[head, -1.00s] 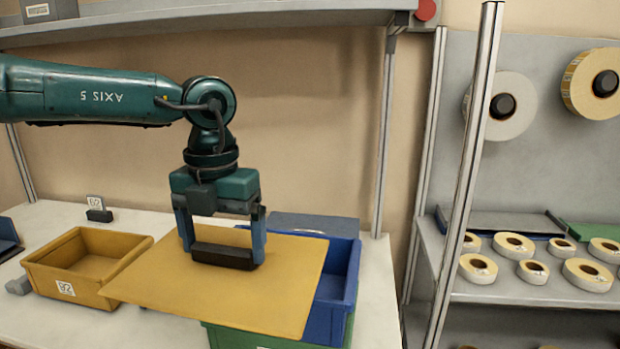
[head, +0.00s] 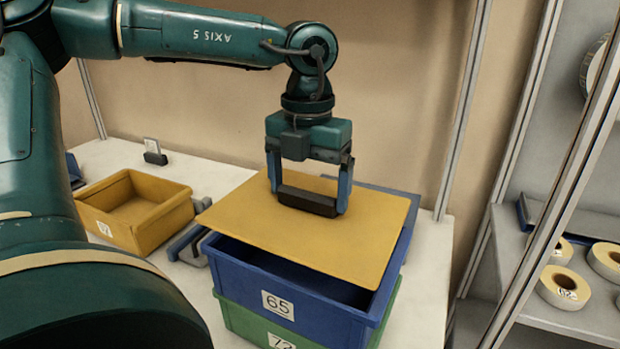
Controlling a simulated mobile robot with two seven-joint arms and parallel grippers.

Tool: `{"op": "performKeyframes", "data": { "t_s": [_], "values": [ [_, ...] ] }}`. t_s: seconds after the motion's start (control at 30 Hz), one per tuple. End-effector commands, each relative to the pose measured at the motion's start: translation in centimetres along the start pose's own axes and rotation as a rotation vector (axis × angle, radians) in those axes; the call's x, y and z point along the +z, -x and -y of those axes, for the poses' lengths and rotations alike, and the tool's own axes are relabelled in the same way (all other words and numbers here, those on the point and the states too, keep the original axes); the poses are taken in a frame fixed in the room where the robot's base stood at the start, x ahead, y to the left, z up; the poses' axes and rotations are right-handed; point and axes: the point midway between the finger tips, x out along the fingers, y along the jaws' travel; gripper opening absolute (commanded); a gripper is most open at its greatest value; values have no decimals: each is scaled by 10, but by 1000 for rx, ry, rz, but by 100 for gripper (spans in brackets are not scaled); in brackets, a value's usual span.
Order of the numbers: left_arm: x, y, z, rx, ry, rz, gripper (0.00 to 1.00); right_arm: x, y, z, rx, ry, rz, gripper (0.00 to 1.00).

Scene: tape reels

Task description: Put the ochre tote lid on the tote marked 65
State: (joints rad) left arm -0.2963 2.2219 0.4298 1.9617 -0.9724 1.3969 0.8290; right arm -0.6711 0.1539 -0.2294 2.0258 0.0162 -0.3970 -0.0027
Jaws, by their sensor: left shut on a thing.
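The ochre tote lid (head: 250,218) is a flat sheet with a dark bar handle. My left gripper (head: 309,203) is shut on this handle, its fingers at the handle's two ends. The lid hangs over the blue tote marked 65 (head: 315,305). A dark gap shows between the lid and the tote's front rim. The lid's left corner juts out past the tote's left side, and its edges are not in line with the rim. The lid hides most of the tote's inside. My right gripper is not in view.
The blue tote stands on a green tote (head: 240,321) with a partly cut-off label. An open ochre tote (head: 150,228) stands to the left. A small card stand (head: 154,155) is behind it. A metal post and a shelf with tape reels (head: 563,287) are at the right.

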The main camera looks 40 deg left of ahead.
Motion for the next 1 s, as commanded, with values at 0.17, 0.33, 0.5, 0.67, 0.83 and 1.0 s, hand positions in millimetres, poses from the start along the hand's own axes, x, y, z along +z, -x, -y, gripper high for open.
{"op": "performKeyframes", "data": {
  "t_s": [0.17, 0.33, 0.5, 0.67, 0.83, 1.0],
  "values": [
    [0, -22, 0, -2, -1, 0, 64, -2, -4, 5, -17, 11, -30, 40],
    [0, -37, 0, -1, -1, 2, 64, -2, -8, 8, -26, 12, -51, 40],
    [0, -44, 0, -1, -1, 1, 64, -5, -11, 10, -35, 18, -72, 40],
    [0, -46, 0, -1, -1, 1, 64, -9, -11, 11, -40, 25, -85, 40],
    [0, -45, 0, -1, -1, 1, 64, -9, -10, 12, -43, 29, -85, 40],
    [0, -45, 0, -1, -1, 1, 98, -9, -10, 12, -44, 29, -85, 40]
  ]
}}
